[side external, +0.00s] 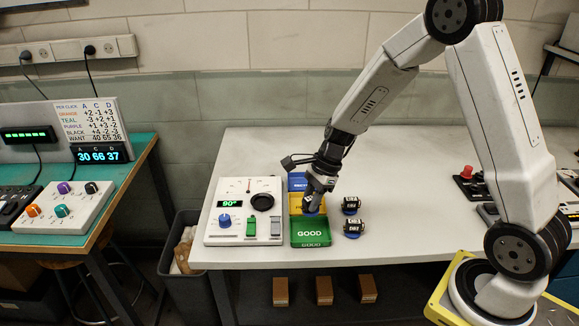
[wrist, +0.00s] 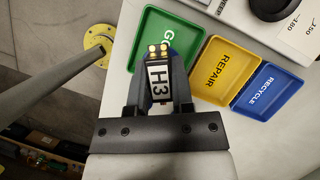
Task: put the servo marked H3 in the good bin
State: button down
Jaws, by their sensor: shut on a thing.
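My gripper (side external: 313,203) is shut on a dark servo (wrist: 158,82) whose white label reads H3 in the wrist view. My gripper's two fingers (wrist: 160,70) flank it, and its brass-coloured end points away from the palm. The green good bin (side external: 311,245) is at the front of a row of bins in the side view. In the wrist view, the servo overlaps part of this green bin (wrist: 187,38). In the side view, my gripper is over the row, around the yellow bin's front part and the green bin's back edge. Its height above them is unclear.
Two other servos (side external: 351,204) (side external: 354,227) stand just right of the bins. A tester (side external: 243,211) reading 90° stands left.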

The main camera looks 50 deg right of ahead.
jog(key=shift+f, duration=0.35)
jog(key=shift+f, duration=3.25)
jog(key=shift+f, duration=0.2)
jog(key=shift+c, duration=2)
grip_release()
jog(key=c, duration=0.3)
jog(key=shift+r, duration=0.1)
jog(key=shift+v, duration=2.4)
